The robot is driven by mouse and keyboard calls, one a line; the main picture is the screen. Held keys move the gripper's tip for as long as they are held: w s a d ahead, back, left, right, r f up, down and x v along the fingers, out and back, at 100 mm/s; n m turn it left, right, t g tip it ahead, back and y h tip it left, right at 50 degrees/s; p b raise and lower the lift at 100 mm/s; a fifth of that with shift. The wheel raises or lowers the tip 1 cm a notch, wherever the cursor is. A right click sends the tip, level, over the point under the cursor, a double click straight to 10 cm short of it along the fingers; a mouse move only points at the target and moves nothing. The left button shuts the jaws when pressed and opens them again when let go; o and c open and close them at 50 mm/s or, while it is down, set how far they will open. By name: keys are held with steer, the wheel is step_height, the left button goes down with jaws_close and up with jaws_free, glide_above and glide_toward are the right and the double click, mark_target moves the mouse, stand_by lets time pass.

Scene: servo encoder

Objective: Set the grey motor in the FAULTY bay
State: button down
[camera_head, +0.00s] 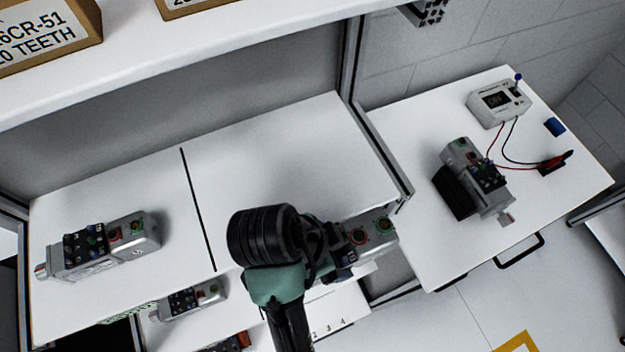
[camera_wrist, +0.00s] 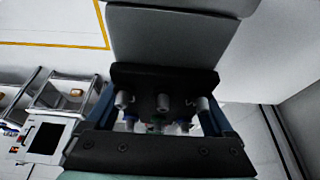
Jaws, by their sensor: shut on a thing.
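My gripper (camera_head: 335,245) is shut on a grey motor (camera_head: 372,232) over the front right part of the white bench. The motor's end with red and green connectors sticks out to the right; my wrist hides the rest. In the wrist view its grey body (camera_wrist: 172,42) fills the top middle, beyond my dark jaws (camera_wrist: 165,105). A similar grey motor (camera_head: 100,246) lies on the bench's left section, left of a black dividing line (camera_head: 198,208). Another motor (camera_head: 190,299) lies lower down in front. No FAULTY label is readable in either view.
A right side table (camera_head: 400,150) carries another motor against a black block (camera_head: 455,192), a meter (camera_head: 497,102) with red and black leads, and a blue cap (camera_head: 554,127). The bench's right section (camera_head: 270,160) is clear behind my gripper.

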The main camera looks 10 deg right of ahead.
steer(key=shift+w+a+f+b, duration=0.35)
steer(key=shift+w+a+b, duration=0.85)
steer(key=shift+w, duration=1.9)
steer(key=shift+w+a+f+b, duration=0.4)
steer(key=shift+w+a+b, duration=0.75)
steer(key=shift+w, duration=1.95)
steer(key=shift+w+a+f+b, duration=0.5)
steer(key=shift+w+b, duration=1.15)
steer(key=shift+w, duration=1.45)
step_height(320, 180, down, 3)
steer(key=shift+a+r, duration=0.1)
steer(key=shift+a, duration=0.05)
steer(key=shift+w+f+p, duration=0.2)
steer(key=shift+f+p, duration=0.3)
steer(key=shift+p, duration=0.1)
steer(key=shift+f, duration=0.2)
